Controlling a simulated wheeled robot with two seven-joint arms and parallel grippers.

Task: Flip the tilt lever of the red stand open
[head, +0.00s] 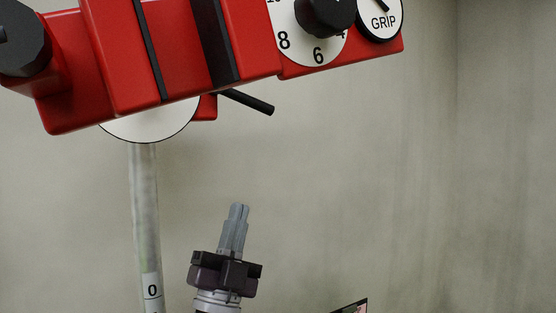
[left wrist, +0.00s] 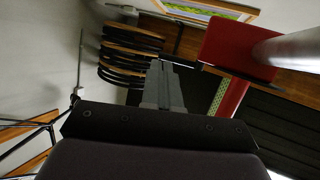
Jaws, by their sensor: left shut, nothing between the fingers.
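The red stand's head (head: 120,60) fills the top left of the head view, tilted up to the right. A black lever (head: 248,101) sticks out from under it, pointing right and slightly down, beside a white disc (head: 150,122). A grey post (head: 145,210) carries the head. My left gripper (head: 238,208) is below the lever, pointing up, shut and empty, clearly apart from it. In the left wrist view its fingers (left wrist: 163,72) are together. A red part (left wrist: 238,45) and a silver pole (left wrist: 292,48) show at the right there. My right gripper is out of view.
A numbered dial (head: 308,45) with a black knob and a GRIP dial (head: 380,22) sit at the head's right end. A dark-edged object (head: 352,307) peeks in at the bottom. Several curved wooden-edged pieces (left wrist: 130,58) show in the wrist view. Space right of the gripper looks clear.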

